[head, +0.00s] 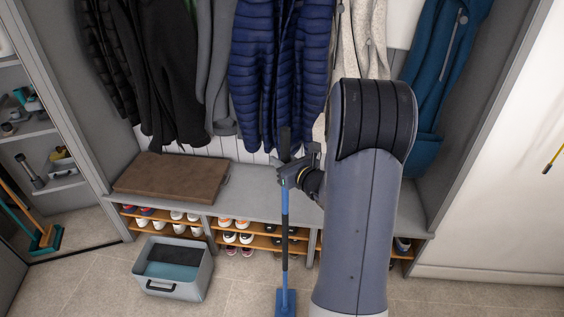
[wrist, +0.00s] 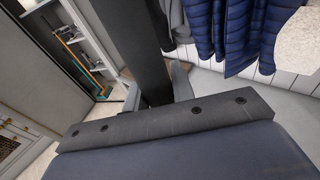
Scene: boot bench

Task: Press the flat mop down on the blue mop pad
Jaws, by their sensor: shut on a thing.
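The flat mop (head: 285,225) stands upright in the head view, with a blue shaft and a black upper grip. My gripper (head: 291,174) is shut around its handle, in front of the bench. In the wrist view the dark mop handle (wrist: 144,45) passes between the fingers of my gripper (wrist: 157,92). The mop's blue foot (head: 286,302) is at the bottom edge of the head view, partly cut off. I cannot tell whether it touches the floor. I cannot make out the blue mop pad for certain; it may be out of view or under the foot.
A grey bin (head: 191,289) with something blue-grey inside stands on the floor left of the mop. The bench (head: 256,205) holds a brown cushion (head: 172,174), with shoes on shelves below. Coats, including a navy jacket (head: 275,75), hang above.

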